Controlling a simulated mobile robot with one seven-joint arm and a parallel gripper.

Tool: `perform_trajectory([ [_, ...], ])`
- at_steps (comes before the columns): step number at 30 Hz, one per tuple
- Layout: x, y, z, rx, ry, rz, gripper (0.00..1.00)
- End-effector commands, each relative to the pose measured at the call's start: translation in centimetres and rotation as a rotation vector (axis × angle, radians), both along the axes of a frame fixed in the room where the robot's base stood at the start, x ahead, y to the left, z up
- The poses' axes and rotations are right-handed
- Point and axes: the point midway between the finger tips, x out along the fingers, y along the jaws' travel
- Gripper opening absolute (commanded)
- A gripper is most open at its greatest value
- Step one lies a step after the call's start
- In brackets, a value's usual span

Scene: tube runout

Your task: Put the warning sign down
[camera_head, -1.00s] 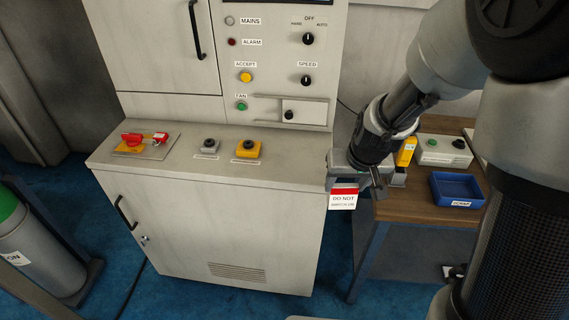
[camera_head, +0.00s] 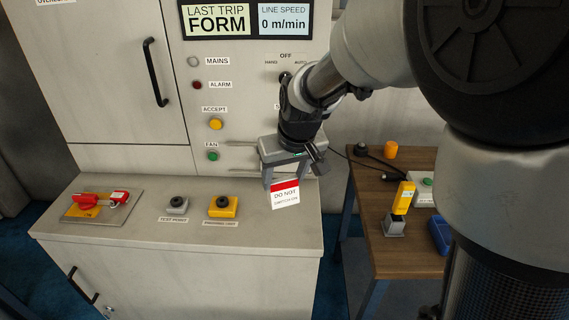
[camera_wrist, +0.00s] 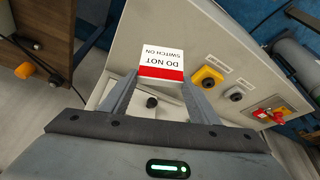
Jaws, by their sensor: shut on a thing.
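The warning sign (camera_head: 285,194) is a small white card with a red band, reading "DO NOT SWITCH ON". It hangs below my gripper (camera_head: 287,172), in front of the cabinet panel and over the right part of the grey desk top (camera_head: 275,232). My gripper is shut on the sign's red edge. In the wrist view the sign (camera_wrist: 161,62) shows between the fingertips (camera_wrist: 160,82), its lettering upside down. I cannot tell how high it is above the desk top.
A yellow-based red switch lockout (camera_head: 95,203) sits at the desk's left. A grey test-point button (camera_head: 176,206) and yellow button box (camera_head: 223,207) stand mid-desk. A wooden table (camera_head: 395,262) at right holds a yellow device (camera_head: 403,198) and blue tray (camera_head: 440,233).

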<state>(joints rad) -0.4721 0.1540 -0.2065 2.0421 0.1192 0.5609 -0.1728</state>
Motion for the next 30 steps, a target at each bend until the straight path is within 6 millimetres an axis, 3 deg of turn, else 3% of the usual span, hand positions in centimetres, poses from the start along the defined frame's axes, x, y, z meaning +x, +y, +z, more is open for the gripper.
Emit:
perform_trajectory([
  [3,-0.1,0.0,-2.3,-0.001,0.003,-0.001,0.22],
  [10,0.0,0.0,-4.1,0.000,0.000,-0.001,0.22],
  [15,0.0,0.0,-6.6,0.000,0.002,-0.002,0.22],
  [27,0.0,0.0,-7.4,0.000,-0.001,0.000,0.22],
  [28,0.0,0.0,-7.3,0.000,-0.001,0.000,0.57],
  [30,0.0,0.0,-7.2,0.000,-0.001,0.000,0.69],
])
